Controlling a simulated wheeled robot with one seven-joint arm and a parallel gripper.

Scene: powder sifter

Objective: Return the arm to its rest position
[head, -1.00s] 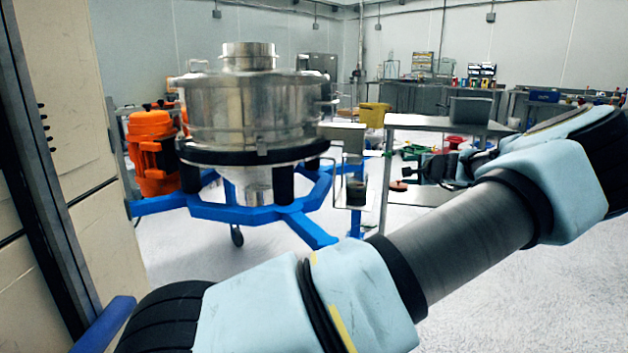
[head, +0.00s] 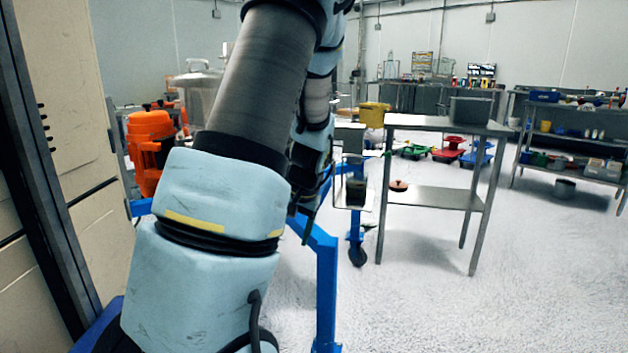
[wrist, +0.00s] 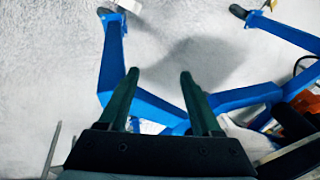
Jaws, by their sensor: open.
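My arm rises from the bottom left in the head view and folds down near the middle, covering most of the sifter. My gripper (head: 312,205) hangs partly hidden behind my arm, pointing down in front of the sifter's blue frame. In the wrist view my gripper (wrist: 158,85) is open, its two dark green fingers apart with nothing between them. Below the fingers the wrist view shows white floor and the blue frame (wrist: 113,60). A strip of the steel sifter (head: 198,88) shows to the left of my arm.
An orange machine (head: 150,145) stands at the left beside a beige cabinet (head: 55,120). A steel table (head: 440,124) with a grey box (head: 470,110) stands right of my arm. A shelf unit (head: 575,145) is farther right. The floor at front right is clear.

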